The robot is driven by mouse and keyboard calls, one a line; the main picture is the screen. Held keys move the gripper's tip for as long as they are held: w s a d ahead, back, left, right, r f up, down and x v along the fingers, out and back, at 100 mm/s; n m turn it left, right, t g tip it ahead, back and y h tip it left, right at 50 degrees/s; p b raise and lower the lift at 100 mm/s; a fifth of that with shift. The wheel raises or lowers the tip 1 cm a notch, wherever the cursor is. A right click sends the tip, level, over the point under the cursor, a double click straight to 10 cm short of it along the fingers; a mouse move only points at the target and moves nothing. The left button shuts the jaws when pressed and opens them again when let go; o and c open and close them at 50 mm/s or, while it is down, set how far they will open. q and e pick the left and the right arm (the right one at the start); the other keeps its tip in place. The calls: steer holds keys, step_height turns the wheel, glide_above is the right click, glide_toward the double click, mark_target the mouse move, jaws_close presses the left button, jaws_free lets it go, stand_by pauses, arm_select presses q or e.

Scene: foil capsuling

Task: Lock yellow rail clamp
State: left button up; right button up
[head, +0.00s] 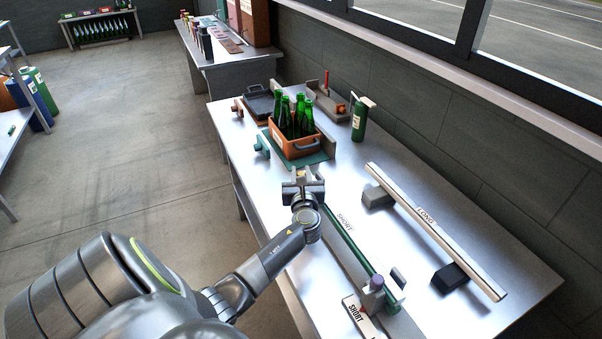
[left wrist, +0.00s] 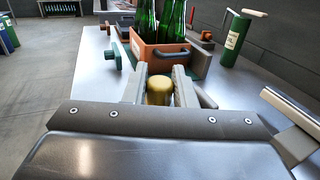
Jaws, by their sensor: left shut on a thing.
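My left gripper (head: 301,176) is at the near side of the orange crate, over the far end of the green rail marked SHORT (head: 345,240). In the left wrist view its two fingers (left wrist: 159,88) are shut on the yellow rail clamp's rounded knob (left wrist: 159,97). Only the knob shows between the fingers; the clamp's lower part and its seat on the rail are hidden. In the head view only a small yellow bit shows at the fingertips. My right gripper is not in view.
An orange crate (head: 297,149) of green bottles stands just beyond my gripper. A long rail (head: 425,226) lies on two blocks at right.

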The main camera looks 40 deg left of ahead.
arm_select(q)
steer(key=shift+n+g+y, duration=1.1)
steer(key=shift+n+g, duration=0.1)
steer(key=shift+g, duration=0.6)
steer(key=o, duration=1)
steer(key=shift+s+d+f+b, duration=0.15)
steer(key=shift+s+d+b, duration=0.15)
steer(key=shift+d, duration=0.1)
steer(key=b+v, duration=0.2)
steer(key=v, duration=0.9)
steer(key=shift+f, duration=0.1)
steer(key=shift+c, duration=0.3)
